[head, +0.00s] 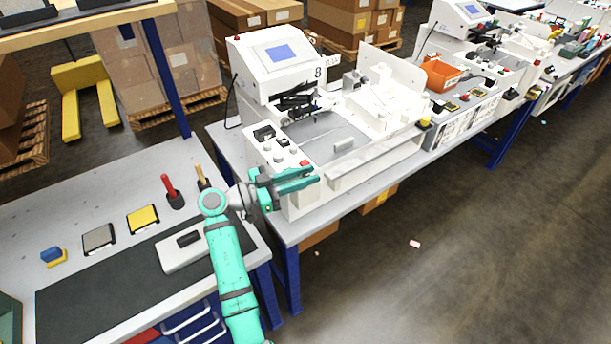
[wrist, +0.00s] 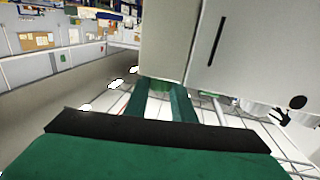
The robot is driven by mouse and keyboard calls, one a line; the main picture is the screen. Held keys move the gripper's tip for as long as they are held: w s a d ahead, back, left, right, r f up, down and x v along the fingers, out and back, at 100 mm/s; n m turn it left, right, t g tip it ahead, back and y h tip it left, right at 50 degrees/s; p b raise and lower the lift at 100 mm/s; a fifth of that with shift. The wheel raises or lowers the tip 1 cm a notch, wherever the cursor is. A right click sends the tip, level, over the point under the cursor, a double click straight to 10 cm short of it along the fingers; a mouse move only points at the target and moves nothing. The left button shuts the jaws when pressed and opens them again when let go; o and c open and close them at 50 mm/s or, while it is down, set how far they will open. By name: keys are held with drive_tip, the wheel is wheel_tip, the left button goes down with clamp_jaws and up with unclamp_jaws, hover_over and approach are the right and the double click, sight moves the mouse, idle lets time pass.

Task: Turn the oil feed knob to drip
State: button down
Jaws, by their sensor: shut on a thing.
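The pen plotter (head: 290,80) is a white machine with a screen, standing on the grey bench. My gripper (head: 314,176) reaches to the near front face of its base, below the control panel. In the wrist view my gripper (wrist: 160,98) has its two green fingers a little apart, with their tips at the lower edge of a pale casing. A small green part (wrist: 160,88) shows between the tips, and the gripper is shut on it; I take it to be the oil feed knob. Its pointer and any drip marking cannot be made out. In the head view the fingers hide it.
Dark knobs (head: 282,142) and a red button (head: 304,163) sit on the panel just above my gripper. A side table at left holds a red-handled tool (head: 172,190) and a yellow pad (head: 143,219). The floor at right is mostly clear.

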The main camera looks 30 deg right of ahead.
drive_tip(key=shift+s+d+f+g, duration=0.1)
drive_tip(key=shift+d+f+g, duration=0.1)
drive_tip(key=shift+g, duration=0.1)
drive_tip(key=c, duration=1.5)
unclamp_jaws()
drive_tip(key=shift+a, duration=0.1)
drive_tip(key=shift+r, duration=0.1)
drive_tip(key=shift+w+a, duration=0.25)
drive_tip(key=shift+a, duration=0.3)
drive_tip(key=v, duration=0.9)
drive_tip(key=shift+a, duration=0.3)
